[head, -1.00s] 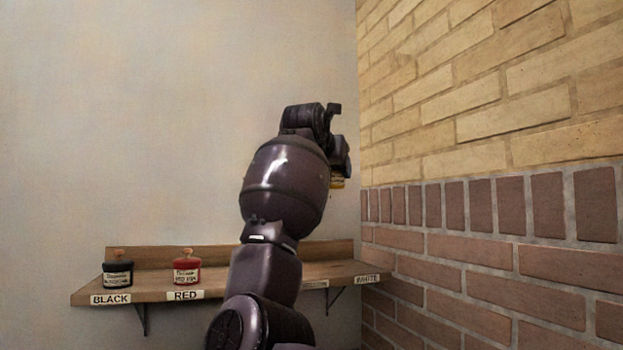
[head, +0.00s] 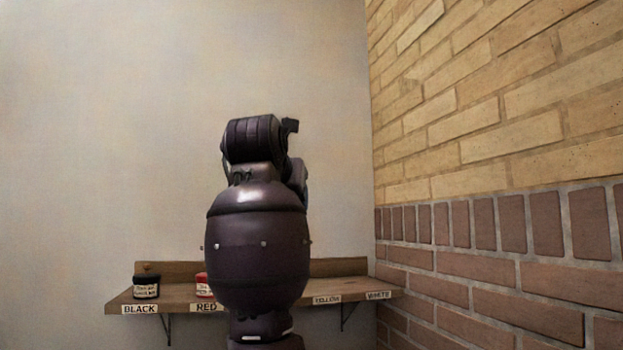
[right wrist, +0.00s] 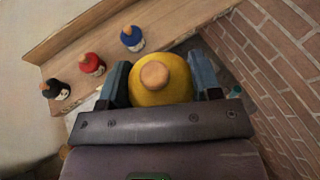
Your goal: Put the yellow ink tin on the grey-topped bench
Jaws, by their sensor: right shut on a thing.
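The yellow ink tin (right wrist: 160,82), with a tan knob on its lid, is between the two fingers of my right gripper (right wrist: 162,84) in the right wrist view. The gripper is shut on it, and the tin is clear of the shelf. In the head view my right arm hides both the tin and the gripper fingers. The grey-topped bench is not in view. My left gripper is not in view.
A wooden wall shelf (head: 180,294) holds a black tin (head: 146,285) and a red tin (head: 203,285), partly hidden by my arm. A blue tin (right wrist: 132,38) shows in the right wrist view. The YELLOW label's spot is bare. A brick wall (head: 500,230) rises at right.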

